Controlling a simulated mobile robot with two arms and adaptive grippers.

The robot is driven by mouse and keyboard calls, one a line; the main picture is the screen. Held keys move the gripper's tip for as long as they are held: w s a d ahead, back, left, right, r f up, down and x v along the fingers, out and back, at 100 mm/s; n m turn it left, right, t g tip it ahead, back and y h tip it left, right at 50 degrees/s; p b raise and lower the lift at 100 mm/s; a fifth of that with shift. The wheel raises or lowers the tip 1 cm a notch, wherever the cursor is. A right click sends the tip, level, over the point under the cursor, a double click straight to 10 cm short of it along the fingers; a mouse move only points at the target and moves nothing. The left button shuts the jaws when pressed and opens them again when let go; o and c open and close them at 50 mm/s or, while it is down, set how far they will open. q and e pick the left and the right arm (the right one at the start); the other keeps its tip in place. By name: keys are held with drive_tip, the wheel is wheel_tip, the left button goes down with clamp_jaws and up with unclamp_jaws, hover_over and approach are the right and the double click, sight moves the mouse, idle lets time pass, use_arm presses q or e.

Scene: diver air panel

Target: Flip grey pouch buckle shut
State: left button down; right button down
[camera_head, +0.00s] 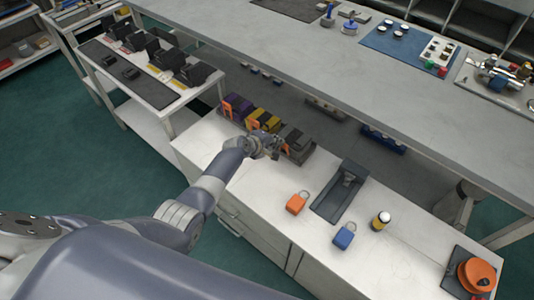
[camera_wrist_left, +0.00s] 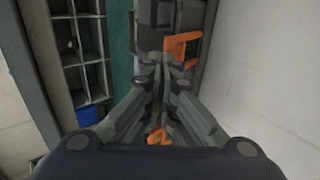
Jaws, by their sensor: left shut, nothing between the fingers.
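The grey pouch (camera_head: 299,141) stands at the right end of a row of pouches on the white counter. My left gripper (camera_head: 274,151) is at its near left side, with its fingers shut and empty. In the left wrist view the dark grey pouch (camera_wrist_left: 168,14) is ahead of the gripper (camera_wrist_left: 168,72). An orange buckle (camera_wrist_left: 183,44) stands out there as an angled piece, close beyond the fingertips; I cannot tell if they touch. A second orange piece (camera_wrist_left: 158,137) shows low between the finger links. My right gripper is not in view.
The yellow pouch (camera_head: 264,118) and purple pouch (camera_head: 238,104) stand left of the grey one. A grey shelf (camera_head: 330,65) overhangs behind.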

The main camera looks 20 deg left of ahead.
use_arm(q)
drive_tip(key=shift+w+d+r, duration=0.15)
drive_tip(key=shift+w+d, duration=0.05)
drive_tip(key=shift+w, duration=0.3)
drive_tip(key=shift+r, duration=0.1)
drive_tip(key=shift+r+p, duration=0.7)
drive_tip(key=shift+r, duration=0.1)
